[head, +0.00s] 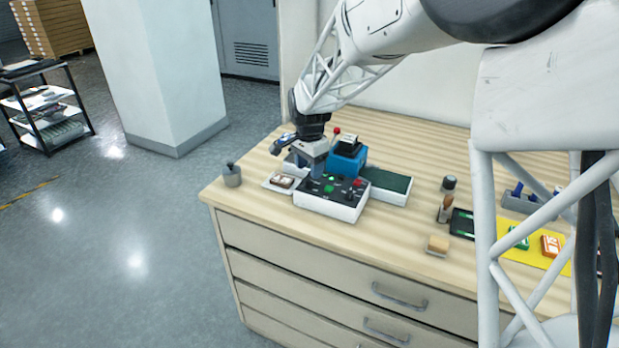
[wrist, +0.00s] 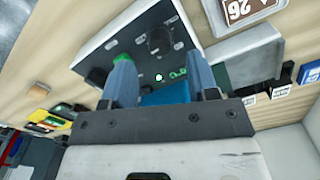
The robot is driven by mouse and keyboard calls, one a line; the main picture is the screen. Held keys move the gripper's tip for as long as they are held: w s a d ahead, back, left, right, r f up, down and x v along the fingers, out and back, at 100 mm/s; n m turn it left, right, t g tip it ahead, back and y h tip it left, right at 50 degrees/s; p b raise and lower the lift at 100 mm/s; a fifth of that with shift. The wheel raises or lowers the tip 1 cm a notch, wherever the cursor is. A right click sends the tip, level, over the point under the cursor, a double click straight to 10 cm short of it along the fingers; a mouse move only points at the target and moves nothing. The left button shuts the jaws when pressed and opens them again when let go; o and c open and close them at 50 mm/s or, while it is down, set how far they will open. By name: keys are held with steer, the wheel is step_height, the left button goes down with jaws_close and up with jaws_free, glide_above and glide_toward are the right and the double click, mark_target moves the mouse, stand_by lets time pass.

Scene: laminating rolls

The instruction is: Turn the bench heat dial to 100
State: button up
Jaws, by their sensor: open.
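A white control box (head: 330,208) with a dark top panel stands on the bench. The panel carries small black knobs, a green button and a red one. In the wrist view the panel (wrist: 135,38) fills the upper middle, and a round black dial (wrist: 160,41) shows there. I cannot read its setting or make out a 100 mark. My gripper (head: 317,172) points down over the back left part of the box. In the wrist view my gripper (wrist: 162,72) is open, its two bluish fingers apart with nothing between them. The dial shows just beyond the fingertips, apart from them.
A blue machine (head: 346,160) with a red-tipped lever stands behind the box, and a green-topped plate (head: 388,184) at its right. A small white tray (head: 281,183) is at its left. A grey cup (head: 232,176) stands near the left edge.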

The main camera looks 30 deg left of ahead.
mark_target(309, 179)
steer(key=shift+f, duration=1.95)
steer(key=c, duration=0.9)
steer(key=shift+n, duration=0.4)
steer(key=n, duration=1.1)
